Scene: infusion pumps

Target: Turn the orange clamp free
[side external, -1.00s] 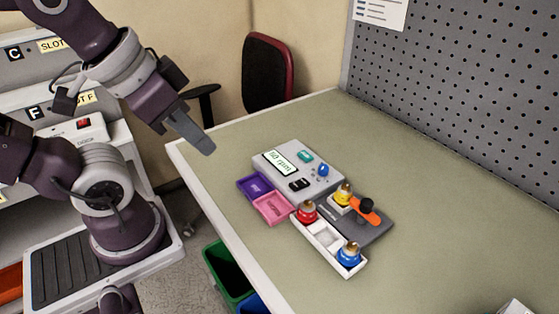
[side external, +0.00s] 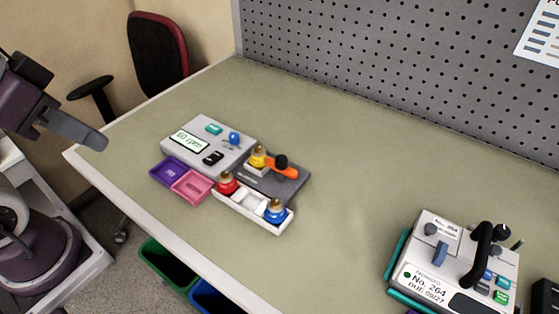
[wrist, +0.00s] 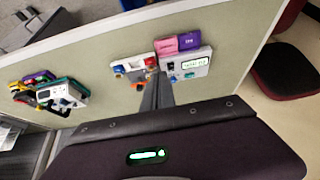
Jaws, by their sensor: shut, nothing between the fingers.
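The orange clamp (side external: 288,170) is a short lever with a black knob (side external: 281,161). It lies across a dark grey base plate (side external: 263,188), beside a yellow-bodied vial (side external: 258,157). My gripper (side external: 101,142) is shut and empty, above the table's left end, well apart from the clamp and left of the pump. In the wrist view my gripper's fingers (wrist: 158,84) point toward the pump group. The clamp is too small there to make out clearly.
The grey pump (side external: 222,157), with a "60 rpm" display, adjoins the plate. Purple (side external: 169,169) and pink (side external: 193,187) trays and a white holder (side external: 250,204) with red and blue vials sit in front. Another device (side external: 455,265) stands at right. The middle table is clear.

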